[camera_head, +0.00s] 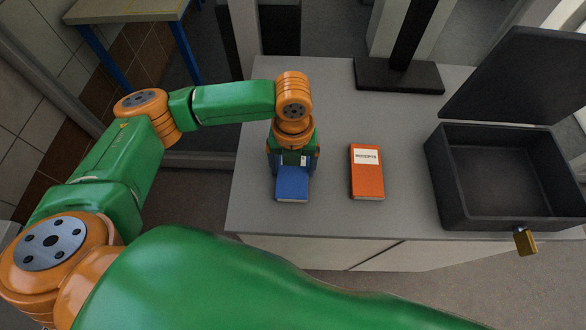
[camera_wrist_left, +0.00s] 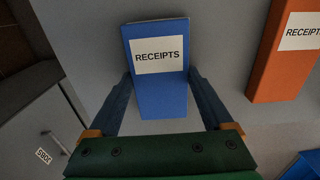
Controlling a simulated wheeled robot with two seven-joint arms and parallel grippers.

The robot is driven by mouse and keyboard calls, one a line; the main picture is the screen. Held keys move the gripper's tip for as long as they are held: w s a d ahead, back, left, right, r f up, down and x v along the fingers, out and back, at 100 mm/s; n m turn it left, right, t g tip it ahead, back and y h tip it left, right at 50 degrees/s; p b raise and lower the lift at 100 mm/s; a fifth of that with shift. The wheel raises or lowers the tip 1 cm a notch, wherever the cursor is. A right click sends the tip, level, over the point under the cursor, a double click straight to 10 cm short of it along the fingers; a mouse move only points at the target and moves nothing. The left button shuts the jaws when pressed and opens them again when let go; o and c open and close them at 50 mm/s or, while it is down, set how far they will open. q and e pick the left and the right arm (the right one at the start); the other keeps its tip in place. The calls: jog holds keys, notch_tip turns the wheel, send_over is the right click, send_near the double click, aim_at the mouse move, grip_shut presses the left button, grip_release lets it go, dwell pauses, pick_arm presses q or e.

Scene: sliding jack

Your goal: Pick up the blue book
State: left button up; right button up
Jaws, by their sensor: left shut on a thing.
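The blue book (camera_head: 292,187) is near the front left part of the grey tabletop, with its near end showing in the head view. My left gripper (camera_head: 293,163) comes down over its far part and hides it there. In the left wrist view the blue book (camera_wrist_left: 163,95) shows a white label reading RECEIPTS. The two fingers of my left gripper (camera_wrist_left: 160,88) are shut on its sides. I cannot tell whether the book rests on the table or is slightly above it. My right gripper is not in view.
An orange book (camera_head: 367,180) lies to the right on the grey table (camera_head: 330,215). An open black box (camera_head: 500,215) with a brass padlock (camera_head: 525,241) stands at the right. A black stand (camera_head: 398,76) is at the back. A blue corner (camera_wrist_left: 304,168) shows at lower right in the wrist view.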

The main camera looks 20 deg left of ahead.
pick_arm(q)
jog(key=shift+w+r, duration=0.15)
jog(key=shift+r, duration=0.1)
notch_tip(320, 180, up, 2)
jog(key=shift+r, duration=0.15)
jog(key=w+d+r+b, duration=0.1)
jog(key=w+d+r, duration=0.6)
jog(key=d+r, duration=0.3)
jog(key=shift+d+r, duration=0.15)
jog(key=shift+d, duration=0.8)
